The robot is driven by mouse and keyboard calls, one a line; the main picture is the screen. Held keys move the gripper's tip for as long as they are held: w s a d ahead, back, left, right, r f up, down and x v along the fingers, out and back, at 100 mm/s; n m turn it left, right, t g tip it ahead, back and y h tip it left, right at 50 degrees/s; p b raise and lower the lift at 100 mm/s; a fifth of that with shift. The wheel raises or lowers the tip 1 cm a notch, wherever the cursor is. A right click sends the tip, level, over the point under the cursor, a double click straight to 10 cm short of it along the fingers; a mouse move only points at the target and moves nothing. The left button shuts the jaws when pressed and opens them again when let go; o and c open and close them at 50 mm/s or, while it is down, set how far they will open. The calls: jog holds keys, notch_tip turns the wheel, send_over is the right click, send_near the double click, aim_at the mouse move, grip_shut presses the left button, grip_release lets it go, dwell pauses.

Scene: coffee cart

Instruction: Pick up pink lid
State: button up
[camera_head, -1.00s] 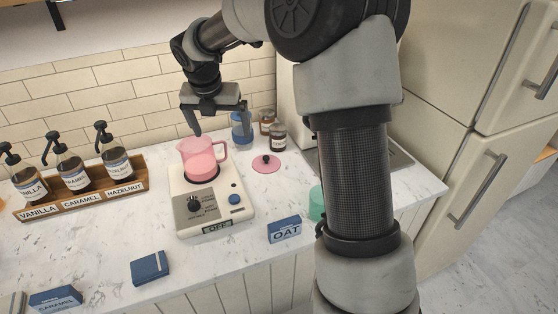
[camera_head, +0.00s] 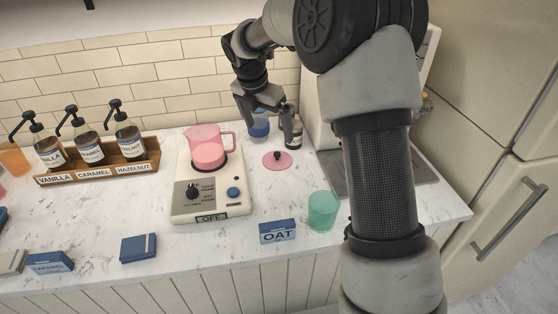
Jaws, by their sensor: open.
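The pink lid (camera_head: 284,164) lies flat on the marble counter, a thin pink disc with a small dark knob at its middle. It is right of the pink pitcher (camera_head: 205,150), which stands on the white hot plate (camera_head: 208,210). My gripper (camera_head: 270,132) is open, fingers pointing down, above and behind the lid in the picture. Nothing is held.
A wooden rack (camera_head: 140,166) with several syrup bottles stands at left. A blue OAT box (camera_head: 277,232) and a green cup (camera_head: 322,212) stand in front of the lid. A blue box (camera_head: 138,248) lies at front left. The counter just around the lid is clear.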

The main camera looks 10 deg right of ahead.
send_over(276, 154)
jog(key=s+a, duration=0.1)
jog(key=s, duration=0.1)
jog(key=f, duration=0.8)
jog(key=shift+w+f+b, duration=0.1)
jog(key=shift+w+b, duration=0.1)
jog(key=shift+b, duration=0.15)
jog(key=x, duration=0.5)
jog(key=shift+w, duration=0.2)
jog(key=c, duration=1.1)
